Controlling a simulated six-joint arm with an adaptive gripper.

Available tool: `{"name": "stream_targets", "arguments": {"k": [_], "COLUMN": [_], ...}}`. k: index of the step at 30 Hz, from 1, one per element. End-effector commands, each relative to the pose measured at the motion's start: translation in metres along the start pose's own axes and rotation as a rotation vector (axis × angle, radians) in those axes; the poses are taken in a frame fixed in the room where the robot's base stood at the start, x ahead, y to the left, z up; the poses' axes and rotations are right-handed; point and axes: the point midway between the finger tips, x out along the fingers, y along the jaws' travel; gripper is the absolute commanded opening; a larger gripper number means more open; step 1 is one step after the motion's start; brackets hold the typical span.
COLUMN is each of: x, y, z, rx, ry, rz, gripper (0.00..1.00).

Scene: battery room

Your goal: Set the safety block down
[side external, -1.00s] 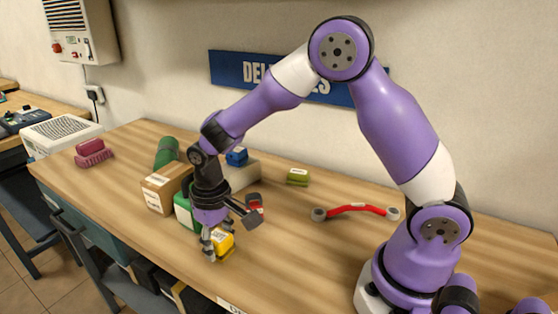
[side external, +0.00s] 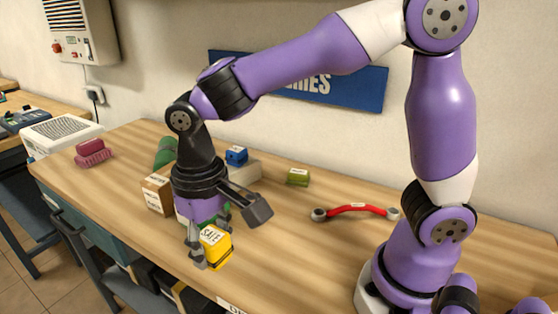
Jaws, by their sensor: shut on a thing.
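The yellow safety block (side external: 216,247), with a white label on top and a dark band near its base, is at the front left of the wooden bench (side external: 300,250). My gripper (side external: 208,238) points down and is shut on this block. One grey finger shows along its left side; the other is mostly hidden behind it. The block looks close to the bench top near the front edge, but I cannot tell whether it touches the wood.
An olive block (side external: 298,177) and a red-handled bar (side external: 356,208) lie right. The bench's middle is clear.

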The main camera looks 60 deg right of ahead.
Motion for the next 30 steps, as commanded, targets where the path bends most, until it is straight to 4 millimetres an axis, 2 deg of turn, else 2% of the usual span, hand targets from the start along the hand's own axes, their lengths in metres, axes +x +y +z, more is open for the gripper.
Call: {"name": "stream_targets", "arguments": {"k": [4,8,11,15,21,25,30], "x": [-0.01,-0.013,-0.013,-0.014,-0.015,-0.015,-0.015], "y": [-0.007,0.015,0.053,0.124,0.218,0.258,0.284], "z": [0.008,-0.002,-0.014,-0.024,-0.01,0.006,0.021], "rx": [0.023,0.157,0.351,0.698,1.163,1.378,1.522], "ry": [0.001,0.0,0.0,-0.001,-0.001,-0.001,-0.002], "rz": [-0.001,0.0,0.001,0.002,0.003,0.004,0.004], "gripper": [0.08,0.08,0.08,0.08,0.08,0.08,0.08]}}
